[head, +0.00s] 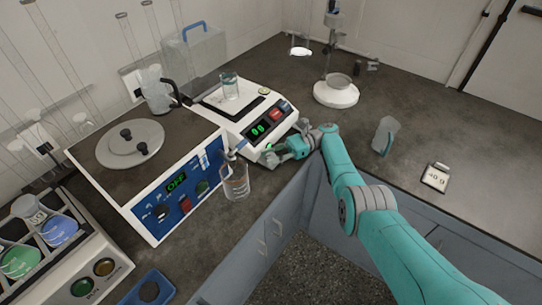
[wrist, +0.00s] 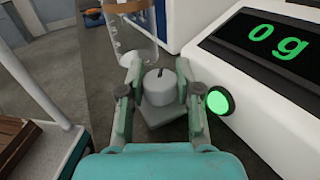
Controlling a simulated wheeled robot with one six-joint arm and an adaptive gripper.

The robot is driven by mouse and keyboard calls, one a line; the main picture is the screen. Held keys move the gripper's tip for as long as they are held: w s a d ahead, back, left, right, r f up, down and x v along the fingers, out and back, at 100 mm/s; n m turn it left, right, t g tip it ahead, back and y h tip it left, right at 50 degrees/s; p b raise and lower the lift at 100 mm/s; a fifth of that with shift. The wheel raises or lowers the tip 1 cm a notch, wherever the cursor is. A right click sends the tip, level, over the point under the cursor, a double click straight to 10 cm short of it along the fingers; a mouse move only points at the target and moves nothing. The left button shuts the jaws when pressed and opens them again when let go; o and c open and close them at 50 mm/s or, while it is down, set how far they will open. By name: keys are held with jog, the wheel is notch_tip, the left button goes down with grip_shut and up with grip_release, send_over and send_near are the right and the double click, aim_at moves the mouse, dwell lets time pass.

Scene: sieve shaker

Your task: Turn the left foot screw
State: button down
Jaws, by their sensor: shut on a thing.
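A scale (head: 255,127) with a green display stands on the bench. In the wrist view its white body (wrist: 185,70) is at the right and the display (wrist: 277,40) reads 0 g. The left foot screw (wrist: 158,88) is a pale grey round knob with a dark mark on top, above a grey block at the scale's front corner. My gripper (wrist: 159,76) is shut on the knob, one finger on each side. In the head view my gripper (head: 275,152) is at the scale's front edge and hides the knob.
A glass beaker (head: 235,181) stands just left of my gripper and also shows in the wrist view (wrist: 130,32). A round green light (wrist: 219,101) is close to the right finger. The bench to the right is mostly clear.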

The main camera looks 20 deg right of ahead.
jog(key=shift+f, duration=0.1)
jog(key=c, duration=0.8)
grip_release()
jog(key=shift+c, duration=0.2)
jog(key=shift+o, duration=0.4)
